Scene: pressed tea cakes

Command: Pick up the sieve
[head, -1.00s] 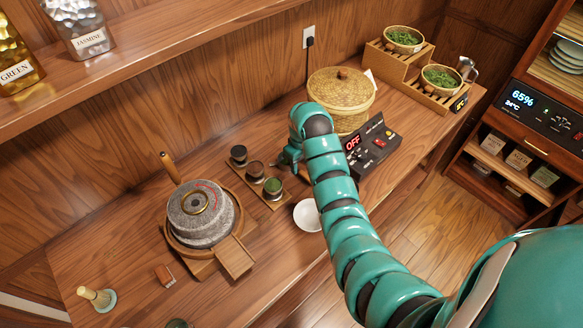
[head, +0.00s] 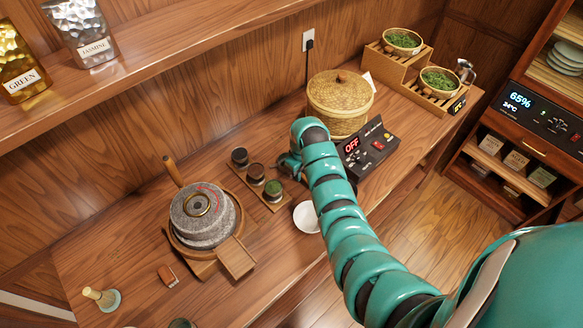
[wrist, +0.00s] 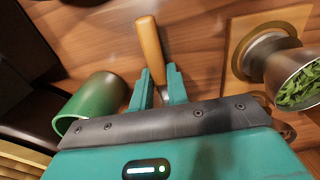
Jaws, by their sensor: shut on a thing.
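A light wooden handle (wrist: 150,45) stands between the two teal fingers of my gripper (wrist: 160,88) in the wrist view. My gripper is shut on its lower end. I take it to be the sieve's handle; the mesh part does not show and would be hidden by the gripper body. In the head view my gripper (head: 288,163) is low over the bench, just right of the small row of cups, and the sieve is hidden there.
A control box (head: 368,148) and lidded basket (head: 340,105) stand right and behind. A white bowl (head: 307,217) is in front, the stone mill (head: 203,228) further left. A green cup (wrist: 95,100) is close to my gripper.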

